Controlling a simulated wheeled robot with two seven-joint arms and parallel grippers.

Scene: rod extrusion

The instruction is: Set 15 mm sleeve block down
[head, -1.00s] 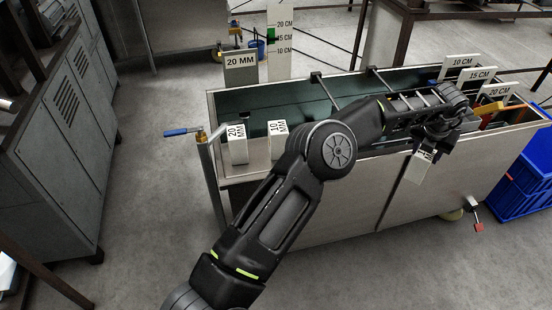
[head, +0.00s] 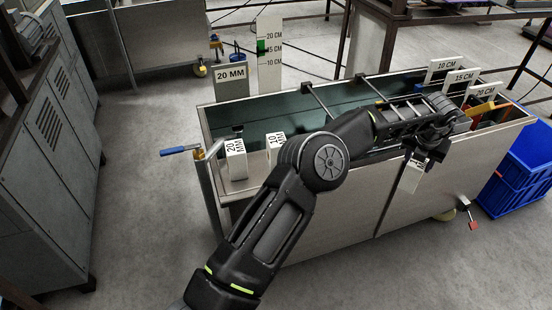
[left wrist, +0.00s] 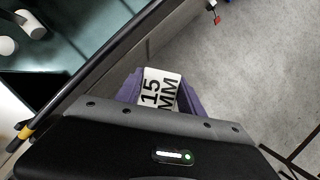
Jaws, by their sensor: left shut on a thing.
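The 15 mm sleeve block is a white block held in my left gripper (head: 422,158). In the left wrist view the block (left wrist: 160,90) shows its "15 MM" label between the two purplish fingers. In the head view the block (head: 411,178) hangs below the gripper, outside the front wall of the long metal trough (head: 330,215). It looks tilted and clear of the floor. The 20 mm block (head: 236,160) and the 10 mm block (head: 275,148) stand on the trough's left end, apart from the held block. My right gripper is not in view.
A blue-handled valve (head: 182,150) juts out left. Blue crates (head: 515,175) stand right.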

